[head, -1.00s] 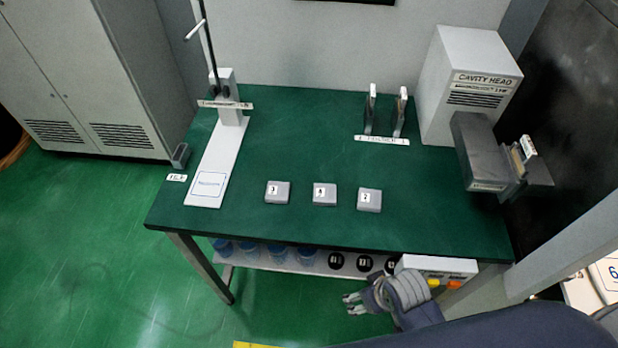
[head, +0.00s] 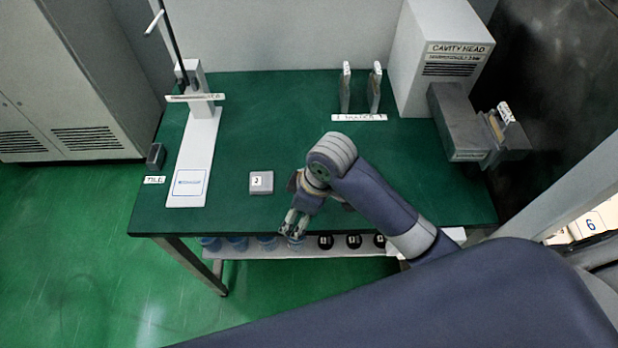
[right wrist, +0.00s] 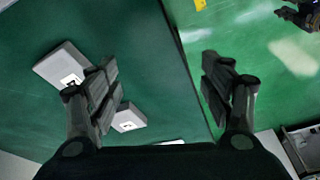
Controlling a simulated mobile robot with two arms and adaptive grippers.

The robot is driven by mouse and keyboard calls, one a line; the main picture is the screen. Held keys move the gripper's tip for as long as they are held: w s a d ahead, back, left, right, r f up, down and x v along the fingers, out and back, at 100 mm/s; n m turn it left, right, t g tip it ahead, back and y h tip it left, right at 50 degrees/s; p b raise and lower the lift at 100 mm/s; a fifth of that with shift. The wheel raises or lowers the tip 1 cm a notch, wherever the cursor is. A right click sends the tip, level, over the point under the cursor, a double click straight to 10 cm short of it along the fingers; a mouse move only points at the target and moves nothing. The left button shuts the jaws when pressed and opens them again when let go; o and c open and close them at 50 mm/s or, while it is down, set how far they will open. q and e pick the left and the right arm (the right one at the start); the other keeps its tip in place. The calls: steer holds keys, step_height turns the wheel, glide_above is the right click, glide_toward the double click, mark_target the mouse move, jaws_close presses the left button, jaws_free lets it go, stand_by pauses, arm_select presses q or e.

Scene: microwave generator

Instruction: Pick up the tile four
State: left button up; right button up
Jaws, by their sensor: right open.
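A grey tile (head: 261,183) with a white number label lies on the green table in the head view. My right arm covers the places of the other two tiles there. My right gripper (head: 293,222) points down by the table's front edge, right of that tile. In the right wrist view my right gripper (right wrist: 160,85) is open and empty. One grey tile (right wrist: 62,65) lies left of its left finger and a second tile (right wrist: 127,118) lies partly behind that finger. Their labels are too small to read surely. What looks like my left gripper (right wrist: 296,14) shows small at the upper right.
A white strip (head: 200,150) with a stand is on the table's left. Two upright holders (head: 360,90) and the cavity head (head: 445,65) stand at the back right. Blue and black items sit on the lower shelf (head: 290,250). The table's middle back is clear.

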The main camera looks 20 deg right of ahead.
steer(key=w+r+n, duration=0.1)
steer(key=w, duration=0.1)
steer(key=w+d+r+n+h, duration=0.1)
steer(key=w, duration=0.1)
steer(key=w+r, duration=0.1)
steer(key=w, duration=0.1)
steer(key=shift+d+r+n+g, duration=0.15)
steer(key=shift+d+n+g, duration=0.15)
steer(key=shift+n+g, duration=0.1)
steer(key=w+d+r+n+h, duration=0.2)
steer(key=w+d+r, duration=0.2)
steer(key=w+r, duration=0.1)
steer(key=shift+g, duration=0.4)
step_height(320, 180, down, 5)
steer(key=shift+f+p, duration=0.2)
steer(key=shift+p, duration=0.3)
steer(key=shift+s+d+f+p, duration=0.1)
steer(key=shift+s+f+p, duration=0.1)
steer(key=shift+f+p, duration=0.15)
steer(key=f, duration=0.2)
steer(key=f+p, duration=0.1)
steer(key=shift+s+d+f, duration=0.1)
steer(key=shift+s+f, duration=0.15)
steer(key=shift+f, duration=0.5)
steer(key=c, duration=1.2)
